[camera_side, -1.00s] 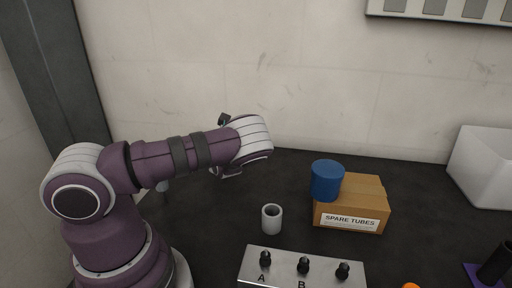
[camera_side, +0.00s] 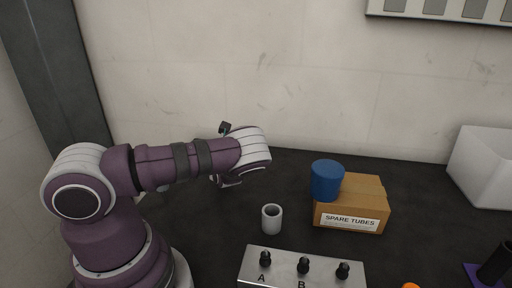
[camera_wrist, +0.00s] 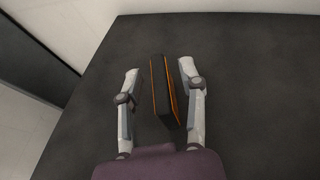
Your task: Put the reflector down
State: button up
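A dark, upright slab with orange edges (camera_wrist: 161,92), seemingly the reflector, is on the dark table between the two fingers of my gripper (camera_wrist: 160,88) in the wrist view. The fingers are spread, with a visible gap on each side of the slab. In the side view my gripper (camera_side: 228,181) is low over the table behind my forearm and mostly hidden. The slab cannot be made out in the side view.
A grey cup (camera_side: 272,220), a cardboard box labelled SPARE TUBES (camera_side: 362,203), a blue cylinder (camera_side: 327,181) and a metal panel with black knobs (camera_side: 284,270) stand to the right. A white bin (camera_side: 485,170) is far right. Table around the slab is clear.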

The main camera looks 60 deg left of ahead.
jog(key=v, duration=1.2)
jog(key=shift+w+a+r, duration=0.1)
jog(key=d+n+g+h, duration=0.1)
jog(key=n, duration=0.2)
jog(key=s+d+n+g+h, duration=0.1)
jog(key=n, duration=0.1)
jog(key=s+d+f+n+g+h, duration=0.1)
jog(key=n, duration=0.2)
jog(key=shift+s+d+n, duration=0.25)
jog(key=shift+d+n, duration=0.05)
jog(key=shift+d, duration=0.05)
jog(key=s+d+r+n+t+h, duration=0.3)
jog(key=d+r+n+h, duration=0.6)
jog(key=d+r+n, duration=0.4)
notch_tip(320, 180, up, 2)
jog(key=shift+s+d+n+h, duration=0.2)
jog(key=shift+s+n+h, duration=0.1)
jog(key=shift+s+n, duration=0.25)
